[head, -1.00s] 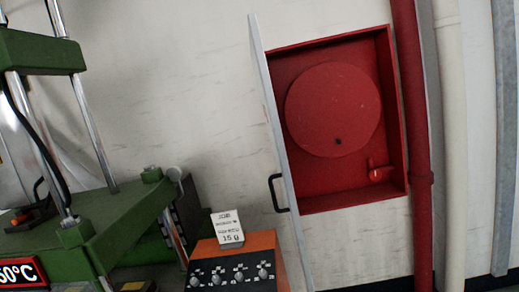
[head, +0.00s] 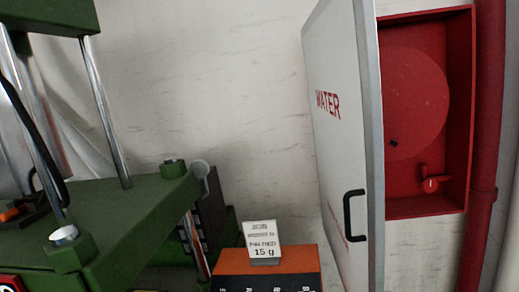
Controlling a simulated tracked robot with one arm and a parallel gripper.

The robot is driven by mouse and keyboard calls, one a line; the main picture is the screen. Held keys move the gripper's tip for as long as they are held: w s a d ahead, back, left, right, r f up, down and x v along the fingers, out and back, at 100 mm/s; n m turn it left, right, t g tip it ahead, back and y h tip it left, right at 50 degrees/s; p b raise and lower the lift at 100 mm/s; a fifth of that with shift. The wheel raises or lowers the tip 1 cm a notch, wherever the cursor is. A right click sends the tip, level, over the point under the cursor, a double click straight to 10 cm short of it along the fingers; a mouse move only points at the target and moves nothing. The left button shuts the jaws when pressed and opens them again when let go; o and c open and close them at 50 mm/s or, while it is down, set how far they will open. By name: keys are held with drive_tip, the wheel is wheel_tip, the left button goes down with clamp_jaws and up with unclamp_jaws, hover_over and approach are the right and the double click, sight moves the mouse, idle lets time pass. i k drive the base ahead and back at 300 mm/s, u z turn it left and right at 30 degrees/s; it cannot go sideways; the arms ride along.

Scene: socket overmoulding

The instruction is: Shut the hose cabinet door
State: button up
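The hose cabinet (head: 470,120) is a red recessed box in the wall at the right of the head view. Its white door (head: 340,130) stands wide open, hinged on the cabinet's left side and swung out towards me. The door's outer face has red "WATER" lettering and a black bar handle (head: 347,215) near its free edge. Inside are a round red reel (head: 415,105) and a small red valve (head: 431,184). The door hides the left part of the reel. My gripper is not in view.
A green press (head: 125,215) with steel columns stands at the left. An orange control box (head: 267,263) with a "15 g" card (head: 262,239) sits at the bottom centre, left of the door. A red pipe (head: 487,150) runs down right of the cabinet.

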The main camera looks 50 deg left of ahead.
sight(340, 38)
drive_tip(key=u, duration=0.8)
drive_tip(key=i, duration=1)
drive_tip(key=u, duration=0.15)
drive_tip(key=k, duration=1.3)
drive_tip(key=z, duration=0.25)
drive_tip(key=i, duration=0.9)
drive_tip(key=z, duration=0.05)
